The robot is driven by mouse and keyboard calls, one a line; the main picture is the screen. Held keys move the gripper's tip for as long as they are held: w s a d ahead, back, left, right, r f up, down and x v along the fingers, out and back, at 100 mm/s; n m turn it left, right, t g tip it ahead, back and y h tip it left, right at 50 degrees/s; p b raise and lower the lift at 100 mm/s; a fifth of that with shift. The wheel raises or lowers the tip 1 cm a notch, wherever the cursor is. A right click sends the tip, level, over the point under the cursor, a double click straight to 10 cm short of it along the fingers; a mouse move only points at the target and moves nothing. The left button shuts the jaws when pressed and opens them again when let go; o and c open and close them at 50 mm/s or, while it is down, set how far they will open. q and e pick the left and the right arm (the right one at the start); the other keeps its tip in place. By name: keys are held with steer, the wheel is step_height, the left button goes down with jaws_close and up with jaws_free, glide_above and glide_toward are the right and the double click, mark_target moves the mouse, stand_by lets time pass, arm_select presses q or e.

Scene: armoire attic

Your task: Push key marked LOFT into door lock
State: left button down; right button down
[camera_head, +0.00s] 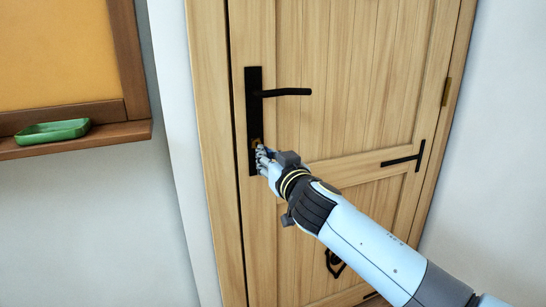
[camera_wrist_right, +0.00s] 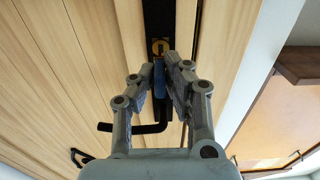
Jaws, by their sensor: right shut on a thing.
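The wooden door (camera_head: 345,125) is closed and carries a black lock plate (camera_head: 254,112) with a lever handle (camera_head: 290,92) near its top. The brass door lock (camera_head: 256,142) sits low on this plate; it also shows in the right wrist view (camera_wrist_right: 160,46). My right gripper (camera_head: 263,154) is at the lower plate, shut on a blue key (camera_wrist_right: 159,77) that points toward the lock. The key's tip and any marking on it are hidden or too small to read, so I cannot tell whether it has entered. My left gripper is out of view.
A green tray (camera_head: 52,131) stands on a brown wooden ledge (camera_head: 110,138) left of the door. A black strap hinge (camera_head: 405,160) and a dark ring-shaped fitting (camera_head: 334,263) are on the door. A white wall (camera_head: 90,220) lies below the ledge.

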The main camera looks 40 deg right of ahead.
steer(key=shift+f+b, duration=0.1)
steer(key=shift+b, duration=0.45)
stand_by(1.0)
steer(key=shift+b+x, duration=0.4)
steer(key=shift+x, duration=1.5)
steer(key=c, duration=1.3)
jaws_free()
steer(key=shift+s+a, duration=0.1)
steer(key=shift+s, duration=0.3)
steer(key=v, duration=1.1)
steer(key=shift+s, duration=0.15)
